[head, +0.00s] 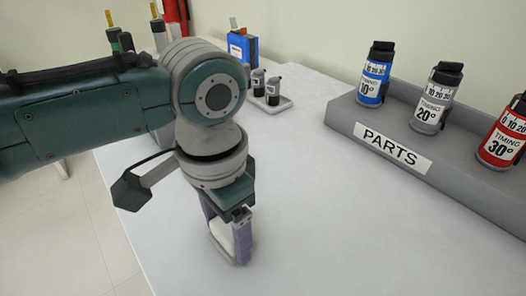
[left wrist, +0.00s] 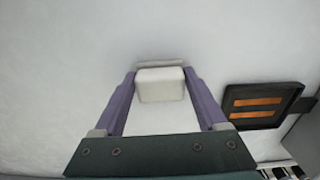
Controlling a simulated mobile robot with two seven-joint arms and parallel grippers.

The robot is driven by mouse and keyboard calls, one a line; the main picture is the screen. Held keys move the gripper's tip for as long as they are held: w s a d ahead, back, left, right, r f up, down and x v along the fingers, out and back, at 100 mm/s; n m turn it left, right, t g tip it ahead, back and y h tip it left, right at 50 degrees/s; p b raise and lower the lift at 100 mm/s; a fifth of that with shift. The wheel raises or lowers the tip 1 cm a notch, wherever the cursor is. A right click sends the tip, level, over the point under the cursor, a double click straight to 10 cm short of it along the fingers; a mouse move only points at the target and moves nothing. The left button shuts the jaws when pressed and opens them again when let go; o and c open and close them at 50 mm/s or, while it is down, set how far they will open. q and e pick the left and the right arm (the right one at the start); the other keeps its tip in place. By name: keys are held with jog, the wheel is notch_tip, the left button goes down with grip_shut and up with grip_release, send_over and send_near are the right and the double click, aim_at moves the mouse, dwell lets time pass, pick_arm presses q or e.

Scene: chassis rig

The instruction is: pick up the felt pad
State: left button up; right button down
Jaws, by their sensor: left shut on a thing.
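The felt pad (left wrist: 161,84) is a pale, whitish block with rounded edges, seen between my left gripper's two purple fingers in the left wrist view. My left gripper (left wrist: 160,88) is shut on it, one finger at each side. In the head view the left gripper (head: 228,250) points down at the white table, and the pad is mostly hidden by the fingers. I cannot tell whether the pad touches the table. My right gripper is in neither view.
A grey rack (head: 440,185) labelled PARTS holds blue, grey and red timing canisters at the right. A dark frame with orange strips (left wrist: 262,104) lies right of the gripper. The table's middle is clear.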

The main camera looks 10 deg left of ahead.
aim_at(226, 229)
pick_arm(q)
jog(key=c, duration=0.5)
jog(key=shift+o, duration=0.2)
